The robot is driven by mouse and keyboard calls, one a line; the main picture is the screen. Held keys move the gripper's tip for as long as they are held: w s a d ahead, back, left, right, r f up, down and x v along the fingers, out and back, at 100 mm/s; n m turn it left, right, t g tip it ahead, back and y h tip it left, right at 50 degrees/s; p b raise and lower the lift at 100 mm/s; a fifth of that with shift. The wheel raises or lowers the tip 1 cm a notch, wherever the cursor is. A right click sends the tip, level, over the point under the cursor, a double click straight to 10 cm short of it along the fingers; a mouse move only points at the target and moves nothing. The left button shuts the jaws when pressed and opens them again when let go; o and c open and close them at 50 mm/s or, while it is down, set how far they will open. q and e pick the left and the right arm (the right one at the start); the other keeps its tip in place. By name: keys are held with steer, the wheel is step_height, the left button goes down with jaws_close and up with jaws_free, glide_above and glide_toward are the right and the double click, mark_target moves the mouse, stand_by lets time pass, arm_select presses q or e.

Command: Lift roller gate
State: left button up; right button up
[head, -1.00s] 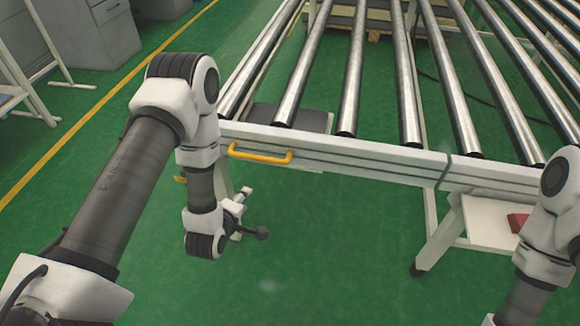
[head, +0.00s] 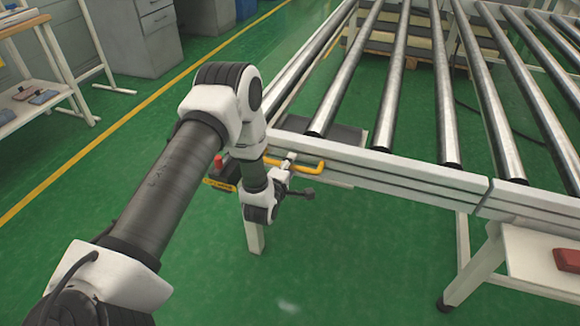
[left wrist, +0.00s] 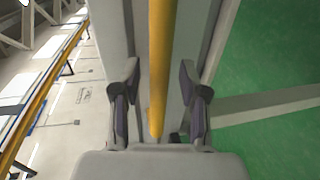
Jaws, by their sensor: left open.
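The roller gate is a section of shiny metal rollers with a pale front rail (head: 400,175). A yellow handle (head: 307,166) is fixed to the left part of that rail. My left gripper (head: 299,176) is at the handle in the head view. In the left wrist view the yellow bar (left wrist: 158,60) runs lengthwise between the two spread fingers of the left gripper (left wrist: 158,72), with a gap on each side. The gripper is open and not clamped on it. My right gripper is out of view.
A narrow seam (head: 486,196) splits the front rail on the right. A red object (head: 567,260) lies on a low white shelf at right. A white rack (head: 40,85) and grey cabinets (head: 143,45) stand at left. The green floor (head: 330,270) in front is clear.

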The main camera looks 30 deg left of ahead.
arm_select(q)
jaws_close()
steer(key=shift+r, duration=0.1)
